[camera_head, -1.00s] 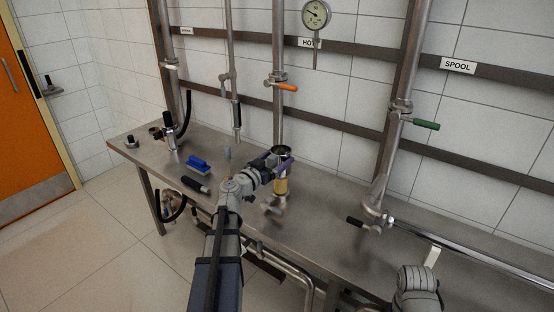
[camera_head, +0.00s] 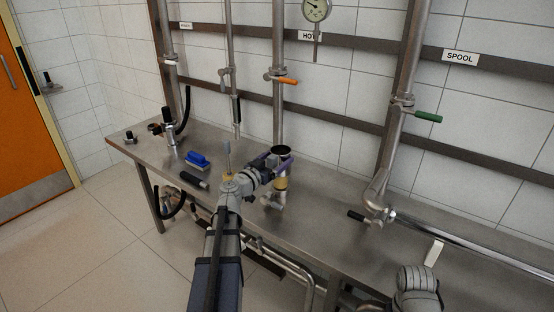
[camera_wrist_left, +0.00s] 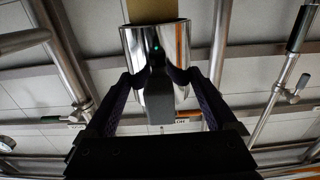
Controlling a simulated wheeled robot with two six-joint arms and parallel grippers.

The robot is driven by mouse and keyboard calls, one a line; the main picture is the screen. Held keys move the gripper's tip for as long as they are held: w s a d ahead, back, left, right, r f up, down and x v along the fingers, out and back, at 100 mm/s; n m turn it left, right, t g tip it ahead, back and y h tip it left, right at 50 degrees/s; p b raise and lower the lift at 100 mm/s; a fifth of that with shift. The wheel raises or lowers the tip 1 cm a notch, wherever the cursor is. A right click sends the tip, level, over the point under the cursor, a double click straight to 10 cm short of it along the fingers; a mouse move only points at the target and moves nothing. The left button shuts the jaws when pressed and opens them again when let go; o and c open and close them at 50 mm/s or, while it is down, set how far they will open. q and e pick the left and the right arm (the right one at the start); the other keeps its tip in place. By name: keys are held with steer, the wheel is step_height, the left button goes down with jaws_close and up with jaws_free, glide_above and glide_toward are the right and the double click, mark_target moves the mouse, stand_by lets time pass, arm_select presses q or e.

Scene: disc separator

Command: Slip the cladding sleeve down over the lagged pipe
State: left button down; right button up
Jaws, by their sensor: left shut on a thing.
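The shiny cladding sleeve (camera_head: 281,150) is upright, its dark open top showing in the head view. My left gripper (camera_head: 268,167) is shut on it, and its fingers hide part of its side. The wrist view shows the sleeve (camera_wrist_left: 131,45) between the two fingers (camera_wrist_left: 158,82). The tan lagged pipe (camera_head: 281,184) shows directly below the sleeve, above a grey fitting on the bench. The lagging (camera_wrist_left: 152,9) also shows at the sleeve's end in the wrist view. They look roughly in line; how far the sleeve surrounds the lagging is hidden. My right gripper is out of view.
A blue brush (camera_head: 197,160) and a dark-handled tool (camera_head: 194,180) lie left. A thin grey rod (camera_head: 227,155) stands just behind my left arm. Wall pipes with an orange lever (camera_head: 285,80) rise close behind.

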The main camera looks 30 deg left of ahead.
arm_select(q)
steer(key=shift+f+b, duration=2.65)
steer(key=shift+f, duration=0.2)
steer(key=shift+f, duration=0.15)
jaws_free()
steer(key=shift+s+a, duration=0.15)
steer(key=shift+s, duration=1.8)
steer(key=shift+s+a, duration=0.15)
steer(key=shift+s, duration=1.8)
